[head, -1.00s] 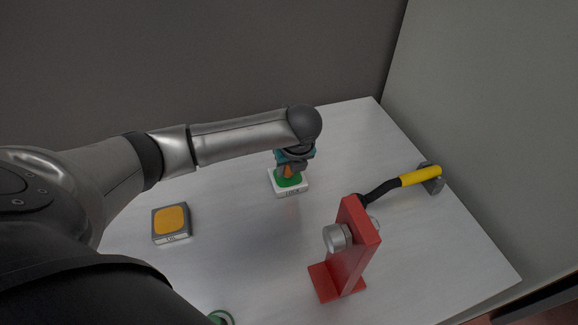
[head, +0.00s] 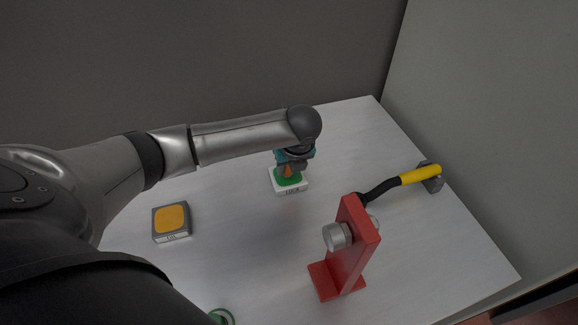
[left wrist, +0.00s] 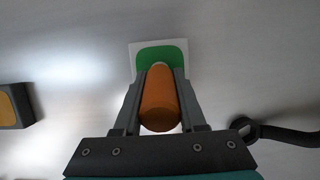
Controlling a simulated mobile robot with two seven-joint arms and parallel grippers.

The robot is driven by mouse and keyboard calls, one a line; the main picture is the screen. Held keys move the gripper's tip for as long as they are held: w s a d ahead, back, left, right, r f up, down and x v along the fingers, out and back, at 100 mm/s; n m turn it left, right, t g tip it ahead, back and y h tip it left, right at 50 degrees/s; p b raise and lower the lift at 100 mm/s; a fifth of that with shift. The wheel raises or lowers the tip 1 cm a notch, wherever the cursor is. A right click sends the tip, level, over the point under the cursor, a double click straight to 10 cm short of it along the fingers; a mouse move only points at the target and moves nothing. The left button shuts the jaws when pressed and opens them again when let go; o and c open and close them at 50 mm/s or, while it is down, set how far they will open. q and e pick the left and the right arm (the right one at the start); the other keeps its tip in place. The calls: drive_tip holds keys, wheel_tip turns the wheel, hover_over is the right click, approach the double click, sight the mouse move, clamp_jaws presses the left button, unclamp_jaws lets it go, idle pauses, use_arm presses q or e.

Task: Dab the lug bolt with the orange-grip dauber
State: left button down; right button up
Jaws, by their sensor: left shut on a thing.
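My left gripper (head: 288,171) is shut on the orange-grip dauber (left wrist: 158,98), whose orange handle sits between the two fingers in the left wrist view. The dauber's tip end is over the green pad (head: 291,182) in a white tray; I cannot tell whether it touches. A silver bolt head (head: 337,236), which looks like the lug bolt, sticks out of the left side of an upright red bracket (head: 353,258) on the table. My right gripper is not in view.
A grey block with a yellow-orange pad (head: 171,219) lies at the left. A green ring (head: 222,317) shows at the near edge. The pale table (head: 250,245) is clear between them.

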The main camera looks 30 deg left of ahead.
use_arm(q)
drive_tip(key=shift+s+f+p, duration=0.1)
drive_tip(key=shift+s+p, duration=0.05)
drive_tip(key=shift+p, duration=0.3)
idle(1.4)
wheel_tip(320, 180, up, 7)
drive_tip(key=p, duration=0.8)
drive_tip(key=shift+p, duration=0.4)
drive_tip(key=shift+w+d, duration=0.15)
drive_tip(key=shift+w, duration=0.05)
